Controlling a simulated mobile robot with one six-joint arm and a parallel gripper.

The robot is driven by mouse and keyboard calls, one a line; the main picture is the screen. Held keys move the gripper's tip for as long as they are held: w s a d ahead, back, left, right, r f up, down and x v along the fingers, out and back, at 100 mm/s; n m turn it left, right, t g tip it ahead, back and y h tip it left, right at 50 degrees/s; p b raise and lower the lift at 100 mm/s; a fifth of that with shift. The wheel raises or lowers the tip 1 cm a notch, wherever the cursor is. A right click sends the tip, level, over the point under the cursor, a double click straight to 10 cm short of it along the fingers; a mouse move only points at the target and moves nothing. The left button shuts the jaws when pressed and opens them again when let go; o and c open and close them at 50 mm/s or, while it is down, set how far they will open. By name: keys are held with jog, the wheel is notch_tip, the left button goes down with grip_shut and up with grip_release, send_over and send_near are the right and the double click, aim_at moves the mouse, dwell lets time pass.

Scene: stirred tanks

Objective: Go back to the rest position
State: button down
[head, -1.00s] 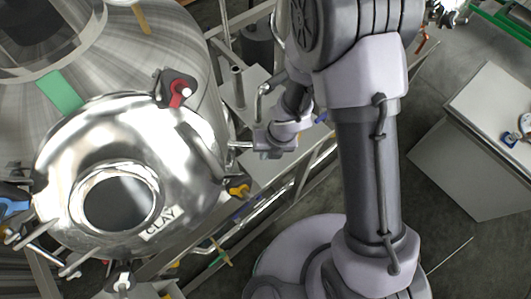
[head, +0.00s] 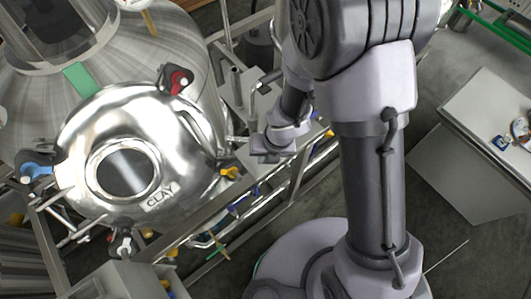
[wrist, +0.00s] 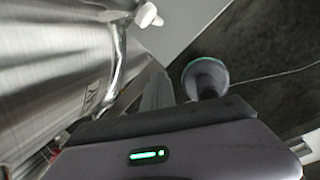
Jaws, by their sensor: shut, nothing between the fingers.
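My gripper (head: 243,147) is in the middle of the head view, pointing left, just right of the steel tank lid marked CLAY (head: 185,150). It is shut and holds nothing. In the wrist view its dark body with a green light fills the bottom, and its narrow grey fingers (wrist: 157,92) show above that. From these views I cannot tell whether the fingertips touch anything.
Metal rails run below my gripper. A pale cabinet (head: 480,160) stands at right, with open dark floor (head: 440,235) before it.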

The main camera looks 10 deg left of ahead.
notch_tip(320, 180, up, 5)
jog(key=p, duration=0.2)
jog(key=w+d+m+t+h+b, duration=0.3)
jog(key=w+d+m+t+b, duration=0.3)
jog(key=w+d+m+b, duration=0.95)
jog(key=s+d+f+m+h+b, duration=0.1)
jog(key=s+d+m+b, duration=0.1)
jog(key=s+m+b, duration=0.5)
jog(key=s+d+f+m+b, duration=0.25)
jog(key=s+m+b, duration=0.3)
jog(key=m, duration=0.35)
jog(key=s+a+f+m+y+b, duration=0.2)
jog(key=s+a+m+y+b, duration=0.1)
jog(key=s+m+b, duration=0.5)
jog(key=s+a+m, duration=0.1)
jog(key=m, duration=0.2)
jog(key=shift+a+f+m+g, duration=0.15)
jog(key=shift+f+m+g, duration=0.15)
jog(key=shift+m+g, duration=0.1)
